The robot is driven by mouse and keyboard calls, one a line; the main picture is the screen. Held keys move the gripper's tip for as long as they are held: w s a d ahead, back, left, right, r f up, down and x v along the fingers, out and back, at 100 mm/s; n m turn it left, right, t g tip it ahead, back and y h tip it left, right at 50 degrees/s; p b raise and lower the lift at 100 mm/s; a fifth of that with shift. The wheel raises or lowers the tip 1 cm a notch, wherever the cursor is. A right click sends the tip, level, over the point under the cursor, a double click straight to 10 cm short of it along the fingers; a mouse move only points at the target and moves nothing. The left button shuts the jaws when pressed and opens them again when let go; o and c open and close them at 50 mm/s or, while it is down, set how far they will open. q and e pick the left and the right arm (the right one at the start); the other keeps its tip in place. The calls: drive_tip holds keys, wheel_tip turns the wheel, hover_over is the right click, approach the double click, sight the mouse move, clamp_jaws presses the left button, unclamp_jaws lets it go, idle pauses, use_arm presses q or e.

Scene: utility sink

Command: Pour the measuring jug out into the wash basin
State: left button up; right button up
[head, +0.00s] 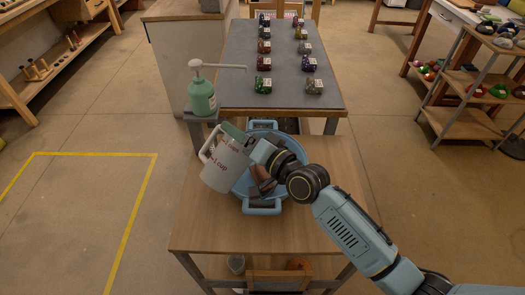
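The measuring jug (223,168), whitish with red markings and a handle on its left, is tilted over the left part of the wash basin. Its top leans to the right. My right gripper (262,168) is at the jug's right side and appears shut on it; its fingertips are partly hidden. The blue wash basin (262,203) stands on a wooden table, with handles at front and back. The jug and my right arm hide much of its inside, and I cannot tell what is in it. No stream shows clearly. My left gripper is out of view.
A green pump bottle (202,97) stands on a small ledge behind the jug, its spout pointing right. A grey-topped table (283,65) behind holds several small coloured items. The wooden table (205,228) is bare left and right of the basin.

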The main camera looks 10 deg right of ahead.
sight(220, 150)
drive_tip(key=n+p, duration=0.1)
drive_tip(key=a+r+n+p, duration=0.1)
drive_tip(key=s+r+n+p, duration=0.1)
drive_tip(key=n, duration=0.1)
drive_tip(key=shift+a+r, duration=0.25)
drive_tip(key=shift+a, duration=0.05)
drive_tip(key=s+a+n+p, duration=0.1)
drive_tip(key=a+n+p, duration=0.1)
drive_tip(key=n, duration=0.1)
drive_tip(key=s+a+n+p, duration=0.1)
drive_tip(key=p, duration=0.1)
drive_tip(key=shift+s+a+r+n, duration=0.2)
drive_tip(key=shift+s+a+n, duration=0.1)
drive_tip(key=shift+s+a, duration=0.1)
drive_tip(key=shift+s+a+f+n, duration=0.25)
drive_tip(key=shift+a+n, duration=0.15)
drive_tip(key=shift+n, duration=0.2)
drive_tip(key=shift+s+a+f+n, duration=0.15)
drive_tip(key=shift+s+a+n, duration=0.1)
drive_tip(key=shift+a+n, duration=0.25)
drive_tip(key=shift+d, duration=0.1)
